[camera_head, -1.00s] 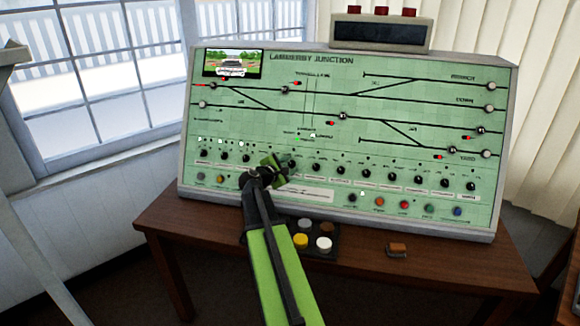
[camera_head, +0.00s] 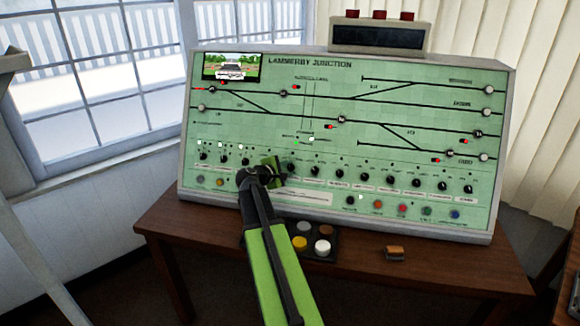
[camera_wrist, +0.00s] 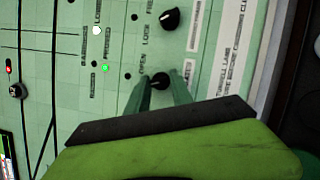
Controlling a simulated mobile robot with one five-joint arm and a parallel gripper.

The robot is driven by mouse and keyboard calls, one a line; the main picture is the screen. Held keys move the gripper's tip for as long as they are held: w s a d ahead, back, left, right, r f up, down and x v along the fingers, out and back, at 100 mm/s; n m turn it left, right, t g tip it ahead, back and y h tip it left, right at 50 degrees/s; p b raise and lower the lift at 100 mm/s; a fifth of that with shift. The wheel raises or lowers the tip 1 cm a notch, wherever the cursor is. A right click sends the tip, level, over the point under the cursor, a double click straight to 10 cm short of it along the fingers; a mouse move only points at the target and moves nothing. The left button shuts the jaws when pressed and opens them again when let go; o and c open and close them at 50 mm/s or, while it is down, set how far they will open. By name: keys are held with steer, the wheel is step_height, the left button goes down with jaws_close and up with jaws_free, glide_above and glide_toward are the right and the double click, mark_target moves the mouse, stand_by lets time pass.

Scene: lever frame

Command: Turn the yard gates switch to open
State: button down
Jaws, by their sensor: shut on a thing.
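The green control panel (camera_head: 420,70) titled Lammerby Junction stands on a desk, with a row of black rotary knobs along its lower part. My gripper (camera_head: 281,172) is at this row, left of the panel's middle. In the wrist view my gripper's two green fingers (camera_wrist: 160,86) are shut on a black knob (camera_wrist: 158,79). The word OPEN is printed beside this knob. Its name plate is mostly hidden by my gripper, so I cannot read whether it says yard gates. The knob's pointer direction is unclear.
Another black knob (camera_wrist: 170,19) is close beside the held one. A green lamp (camera_wrist: 105,68) and a white lamp (camera_wrist: 96,31) are lit nearby. A dark tray of round buttons (camera_head: 330,254) and a small brown object (camera_head: 394,253) lie on the wooden desk (camera_head: 440,267).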

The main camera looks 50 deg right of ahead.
steer(key=m+p, duration=0.1)
steer(key=m, duration=0.1)
steer(key=m+y+p, duration=0.1)
steer(key=m+g+y+p, duration=0.1)
steer(key=m, duration=0.1)
steer(key=shift+r+m+p, duration=0.3)
steer(key=shift+p, duration=0.05)
steer(key=m+y+p, duration=0.1)
steer(key=m, duration=0.1)
steer(key=m+p, duration=0.2)
steer(key=shift+f+m+y, duration=0.1)
steer(key=shift+m+y, duration=0.3)
steer(key=c, duration=1.1)
jaws_free()
steer(key=p+v, duration=1.1)
steer(key=v, duration=0.6)
steer(key=shift+a, duration=0.1)
